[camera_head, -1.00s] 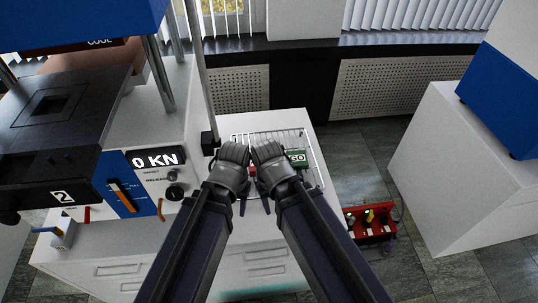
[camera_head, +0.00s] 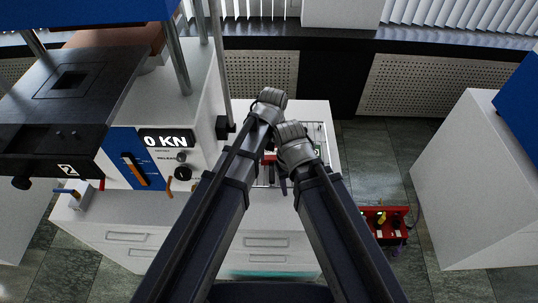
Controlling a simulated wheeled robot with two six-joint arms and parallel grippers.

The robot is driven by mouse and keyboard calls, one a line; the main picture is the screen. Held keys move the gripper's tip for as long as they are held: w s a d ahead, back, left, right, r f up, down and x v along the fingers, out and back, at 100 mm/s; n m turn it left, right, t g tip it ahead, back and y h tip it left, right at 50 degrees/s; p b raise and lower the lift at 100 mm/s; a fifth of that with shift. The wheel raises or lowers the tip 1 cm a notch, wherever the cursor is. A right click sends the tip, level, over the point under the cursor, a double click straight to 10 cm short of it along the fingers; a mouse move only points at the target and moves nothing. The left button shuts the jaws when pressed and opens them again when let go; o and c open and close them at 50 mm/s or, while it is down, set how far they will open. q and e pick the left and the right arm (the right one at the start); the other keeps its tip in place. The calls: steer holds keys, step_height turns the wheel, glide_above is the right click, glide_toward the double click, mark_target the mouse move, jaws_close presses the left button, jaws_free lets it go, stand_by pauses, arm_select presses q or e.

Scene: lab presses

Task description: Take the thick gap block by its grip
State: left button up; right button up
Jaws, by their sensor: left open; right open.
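My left gripper (camera_head: 268,106) is the higher one, over the far part of a wire rack (camera_head: 325,130) on a white cabinet. My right gripper (camera_head: 295,145) is just below and right of it, over the rack's middle. Both are open; the left one's fingertips are hidden behind its wrist. Thin dark fingers show below my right gripper.
A press (camera_head: 85,75) with a "0 KN" display (camera_head: 166,139) and levers stands at the left. A red tray (camera_head: 390,213) with small coloured items lies low at the right. A white cabinet (camera_head: 460,180) stands at the far right, with open floor before it.

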mark_target(272, 169)
arm_select(q)
steer(key=shift+w, duration=0.2)
steer(key=f+b, duration=0.8)
steer(key=shift+s, duration=0.3)
arm_select(e)
step_height(272, 169, down, 8)
steer(key=shift+r, duration=0.1)
arm_select(q)
steer(key=shift+r, duration=0.15)
jaws_close()
